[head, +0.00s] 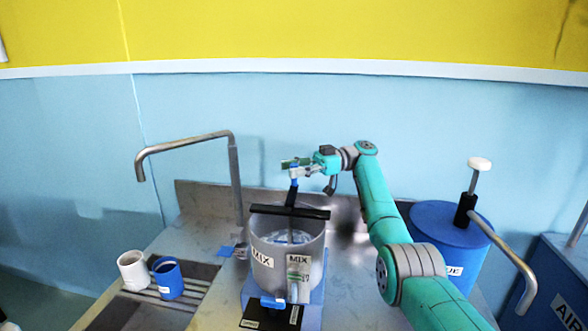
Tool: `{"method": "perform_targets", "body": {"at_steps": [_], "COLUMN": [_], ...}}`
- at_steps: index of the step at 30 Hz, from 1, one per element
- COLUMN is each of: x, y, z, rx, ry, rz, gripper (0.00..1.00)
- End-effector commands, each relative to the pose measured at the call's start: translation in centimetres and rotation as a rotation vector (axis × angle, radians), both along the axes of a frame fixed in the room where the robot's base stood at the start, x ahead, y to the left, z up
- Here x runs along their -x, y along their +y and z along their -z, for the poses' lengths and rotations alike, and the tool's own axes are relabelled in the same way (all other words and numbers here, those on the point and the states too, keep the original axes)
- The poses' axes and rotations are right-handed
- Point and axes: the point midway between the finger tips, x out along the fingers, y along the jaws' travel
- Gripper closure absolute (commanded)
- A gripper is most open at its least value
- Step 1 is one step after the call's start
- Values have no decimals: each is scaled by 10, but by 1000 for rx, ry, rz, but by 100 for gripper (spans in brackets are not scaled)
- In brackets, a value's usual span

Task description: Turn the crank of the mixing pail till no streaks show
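The grey mixing pail (262,262), labelled MIX, stands on a blue base on the metal counter. A black crossbar (262,210) spans its rim, and a shaft goes down into the pail. The crank (292,197) rises above the bar to a blue handle (294,182). Pale and blue streaky contents (278,238) show inside, partly hidden by the bar and shaft. My gripper (293,167) is at the top of the crank handle, reaching in from the right. Its fingers overlap the handle top, too small to tell whether they are closed on it.
A steel tap (237,180) stands left of the pail. A white cup (132,270) and a blue cup (168,279) sit on a drain rack at the left. A blue drum (440,228) with a pump and bent spout stands at the right. A black pad (262,318) lies in front.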

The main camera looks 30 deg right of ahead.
Motion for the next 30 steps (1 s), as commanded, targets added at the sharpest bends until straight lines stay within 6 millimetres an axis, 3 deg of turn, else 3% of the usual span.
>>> {"method": "perform_targets", "body": {"at_steps": [7, 21, 30], "x": [0, 0, 0], "y": [0, 0, 0], "z": [-8, -85, -100], "rx": [1, 1, 0], "ry": [-1, -1, 0], "rz": [0, 0, 0], "gripper": [54, 54, 54]}}
